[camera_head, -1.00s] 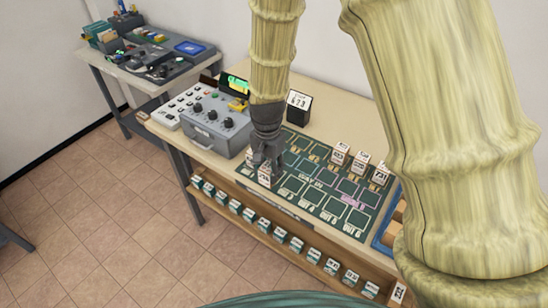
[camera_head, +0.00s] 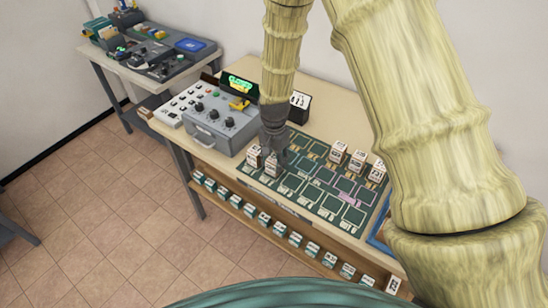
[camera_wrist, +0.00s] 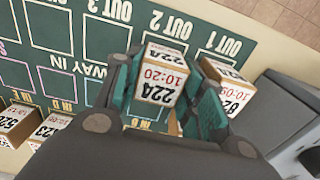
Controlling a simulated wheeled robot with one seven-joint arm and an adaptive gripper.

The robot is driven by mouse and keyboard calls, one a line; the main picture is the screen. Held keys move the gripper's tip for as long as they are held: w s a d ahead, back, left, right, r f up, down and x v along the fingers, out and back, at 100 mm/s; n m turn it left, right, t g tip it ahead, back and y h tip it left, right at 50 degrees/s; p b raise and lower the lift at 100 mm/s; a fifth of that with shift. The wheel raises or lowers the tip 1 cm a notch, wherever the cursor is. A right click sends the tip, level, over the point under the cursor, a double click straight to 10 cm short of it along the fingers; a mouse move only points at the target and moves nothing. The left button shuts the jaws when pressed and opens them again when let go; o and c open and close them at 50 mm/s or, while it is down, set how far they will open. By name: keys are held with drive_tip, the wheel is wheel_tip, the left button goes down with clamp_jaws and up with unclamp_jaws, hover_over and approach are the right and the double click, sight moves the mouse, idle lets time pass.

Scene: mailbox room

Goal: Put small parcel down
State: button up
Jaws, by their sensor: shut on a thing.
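A small white-and-brown parcel marked "22A 10:20" (camera_wrist: 160,78) sits between the teal fingers of my gripper (camera_wrist: 167,98) in the wrist view. My gripper is shut on it. In the head view my gripper (camera_head: 273,152) is over the near left part of the dark green mat (camera_head: 328,206), with the parcel (camera_head: 272,169) under it. The parcel is by the "OUT 2" label; I cannot tell whether it touches the mat. A second parcel, marked "10:05" (camera_wrist: 228,86), stands close beside it by "OUT 1", partly hidden by a finger.
Several parcels (camera_head: 357,161) stand along the far side of the mat. A grey control box (camera_head: 213,128) is left of the mat, and a black card stand (camera_head: 300,106) behind it. Small boxes (camera_head: 263,221) line the shelf below. The mat's near right squares are clear.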

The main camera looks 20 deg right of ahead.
sight(274, 159)
drive_tip(key=shift+f, duration=0.1)
drive_tip(key=o, duration=1)
drive_tip(key=shift+o, duration=0.2)
wheel_tip(274, 159, up, 12)
drive_tip(key=b, duration=0.4)
